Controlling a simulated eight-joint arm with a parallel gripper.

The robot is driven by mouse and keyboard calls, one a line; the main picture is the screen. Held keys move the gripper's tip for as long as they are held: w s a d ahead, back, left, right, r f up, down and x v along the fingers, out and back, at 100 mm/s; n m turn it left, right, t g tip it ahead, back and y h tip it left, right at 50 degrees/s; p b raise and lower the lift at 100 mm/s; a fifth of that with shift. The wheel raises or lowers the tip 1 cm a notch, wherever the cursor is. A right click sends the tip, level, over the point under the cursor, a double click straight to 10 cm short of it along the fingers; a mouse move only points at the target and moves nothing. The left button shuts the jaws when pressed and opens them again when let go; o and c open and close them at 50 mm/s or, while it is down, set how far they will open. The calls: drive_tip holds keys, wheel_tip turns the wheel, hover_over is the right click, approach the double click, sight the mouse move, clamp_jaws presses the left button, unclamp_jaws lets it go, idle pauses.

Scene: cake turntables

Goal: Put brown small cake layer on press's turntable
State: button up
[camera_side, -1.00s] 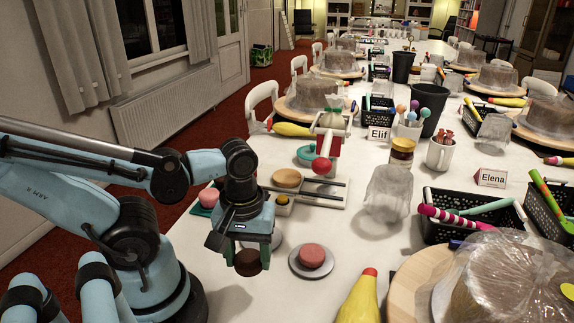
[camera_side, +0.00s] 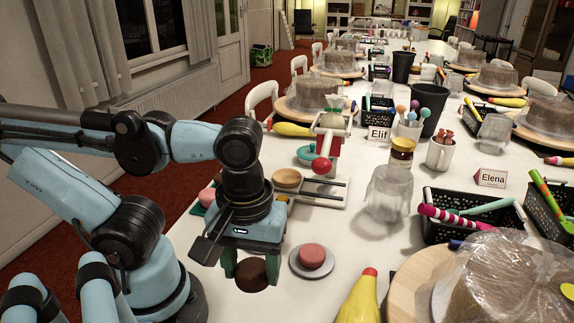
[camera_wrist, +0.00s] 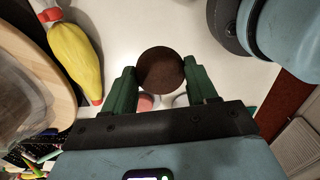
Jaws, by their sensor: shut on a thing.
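The brown small cake layer (camera_side: 252,274) is pinched between the green fingers of my gripper (camera_side: 252,267), at the front of the table. Its round dark face is turned partly towards the side camera, so it looks tilted. In the wrist view the layer (camera_wrist: 160,70) sits between both fingertips of my gripper (camera_wrist: 161,78). The press (camera_side: 328,140), white and red with a red knob, stands farther back on the table. A teal round part (camera_side: 307,154) shows at its left; I cannot tell whether this is its turntable.
A pink cake layer (camera_side: 311,256) lies on a grey plate (camera_side: 297,268) just right of my gripper. A tan layer (camera_side: 287,178) sits behind, near a railed board (camera_side: 330,203). A yellow piping bag (camera_side: 358,302) lies front right. Clear plastic (camera_side: 388,195) stands right of the board.

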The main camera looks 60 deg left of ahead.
drive_tip(key=w+a+r+m, duration=0.3)
drive_tip(key=w+a+r, duration=0.1)
drive_tip(key=w, duration=0.3)
drive_tip(key=w+a+r+m, duration=0.2)
drive_tip(key=w+a+r, duration=0.1)
drive_tip(key=w+a, duration=0.2)
drive_tip(key=w+a+r+m, duration=0.3)
drive_tip(key=w+a+r, duration=0.1)
drive_tip(key=w, duration=0.5)
drive_tip(key=shift+w+a+r+m, duration=0.2)
drive_tip(key=shift+w+r+m, duration=0.1)
drive_tip(key=shift+w, duration=0.05)
drive_tip(key=w+a+n, duration=0.3)
drive_tip(key=a+n, duration=0.2)
drive_tip(key=a, duration=1.5)
drive_tip(key=shift+w+f, duration=0.2)
drive_tip(key=shift+f, duration=9.4)
